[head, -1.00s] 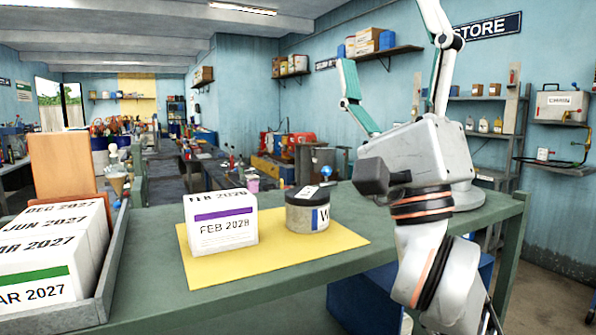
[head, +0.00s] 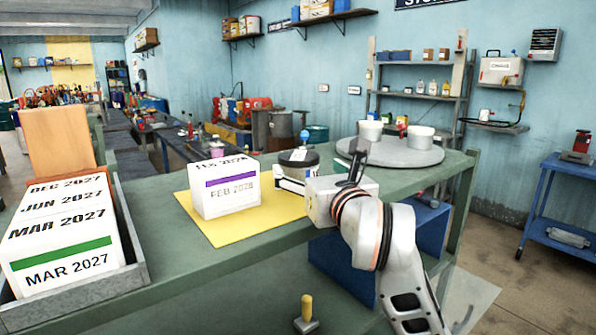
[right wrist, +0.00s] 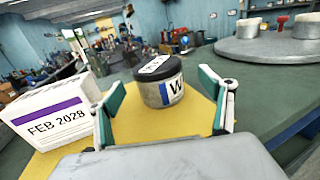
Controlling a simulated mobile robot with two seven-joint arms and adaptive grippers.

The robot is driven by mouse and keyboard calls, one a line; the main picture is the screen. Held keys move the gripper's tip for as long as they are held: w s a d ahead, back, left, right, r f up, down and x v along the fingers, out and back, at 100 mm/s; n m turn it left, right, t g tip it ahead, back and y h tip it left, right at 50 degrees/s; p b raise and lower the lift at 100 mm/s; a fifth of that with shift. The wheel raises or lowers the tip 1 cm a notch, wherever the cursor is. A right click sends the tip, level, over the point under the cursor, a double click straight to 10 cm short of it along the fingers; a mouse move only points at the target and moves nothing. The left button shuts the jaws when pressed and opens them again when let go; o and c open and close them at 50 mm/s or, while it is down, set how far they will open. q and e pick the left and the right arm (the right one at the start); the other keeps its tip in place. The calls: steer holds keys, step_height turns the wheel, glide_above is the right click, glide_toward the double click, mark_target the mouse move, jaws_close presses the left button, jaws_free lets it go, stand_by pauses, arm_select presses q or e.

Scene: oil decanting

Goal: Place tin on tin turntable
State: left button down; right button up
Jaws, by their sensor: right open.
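The tin (head: 299,159), a round jar with a black lid and a pale label on top, stands upright on the yellow mat (head: 232,228). My right gripper (head: 296,177) is low at the tin's near side and partly covers it. In the right wrist view the tin (right wrist: 162,85) stands just beyond and between the two spread fingers of my right gripper (right wrist: 168,102). The gripper is open and empty. The turntable (head: 392,152), a grey round disc, is on the green bench to the right, with two white tins (head: 420,139) on it. My left gripper is not in view.
A white box marked FEB 2028 (head: 226,188) stands on the mat left of the tin. A grey tray (head: 134,266) of dated boxes fills the bench's left end. A blue cart (head: 560,215) stands at the far right.

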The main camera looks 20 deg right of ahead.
steer(key=w, duration=0.6)
steer(key=shift+a+r+p, duration=0.2)
steer(key=shift+a+p, duration=0.05)
steer(key=shift+p, duration=0.1)
steer(key=shift+s, duration=0.1)
steer(key=shift+c, duration=0.3)
